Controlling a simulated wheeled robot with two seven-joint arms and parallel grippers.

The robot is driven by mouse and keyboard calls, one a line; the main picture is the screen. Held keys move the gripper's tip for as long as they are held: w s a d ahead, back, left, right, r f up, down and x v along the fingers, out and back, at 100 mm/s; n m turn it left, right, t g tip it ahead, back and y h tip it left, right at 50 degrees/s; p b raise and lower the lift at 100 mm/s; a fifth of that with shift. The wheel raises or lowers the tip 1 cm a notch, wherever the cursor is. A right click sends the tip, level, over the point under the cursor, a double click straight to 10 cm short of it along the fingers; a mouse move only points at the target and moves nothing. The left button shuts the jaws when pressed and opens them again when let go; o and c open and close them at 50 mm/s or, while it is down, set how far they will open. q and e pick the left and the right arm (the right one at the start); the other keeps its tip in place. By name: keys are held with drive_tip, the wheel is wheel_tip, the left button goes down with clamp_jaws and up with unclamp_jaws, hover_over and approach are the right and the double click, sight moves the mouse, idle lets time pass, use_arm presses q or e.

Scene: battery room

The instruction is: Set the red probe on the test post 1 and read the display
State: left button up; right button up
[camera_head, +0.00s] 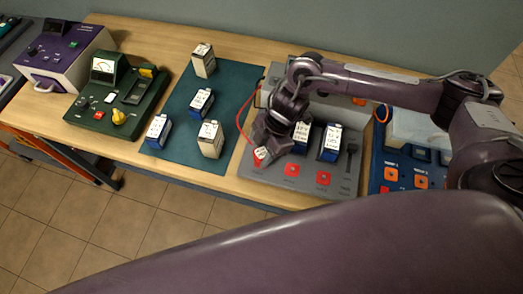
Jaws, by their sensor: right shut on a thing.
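My right gripper (262,148) is over the front left part of a grey tester panel (306,188), pointing down. It is shut on the red probe (257,160), which is mostly hidden by the fingers; a red cable (241,112) loops up behind it. Whether the probe tip touches anything cannot be told. I cannot make out a display on the tester; my arm covers its back part. My left gripper is out of view.
Two batteries, one (302,133) beside the gripper and one (331,142), stand in the tester, with a black probe (350,157) to their right. A blue unit (380,172) is further right. Several batteries stand on a green mat (228,86). A green meter (104,92) is left.

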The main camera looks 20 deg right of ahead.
sight(264, 152)
drive_tip(key=shift+f, duration=0.15)
idle(0.3)
drive_tip(key=shift+p, duration=0.35)
idle(0.7)
drive_tip(key=shift+f+b, duration=0.5)
drive_tip(key=shift+f, duration=0.2)
drive_tip(key=o, duration=0.7)
drive_tip(key=shift+r, duration=0.1)
drive_tip(key=p+v, duration=0.7)
drive_tip(key=v, duration=0.1)
drive_tip(key=shift+s+r, duration=0.1)
drive_tip(key=p+v, duration=0.1)
drive_tip(key=v, duration=0.1)
drive_tip(key=shift+d+r, duration=0.2)
drive_tip(key=shift+r, duration=0.15)
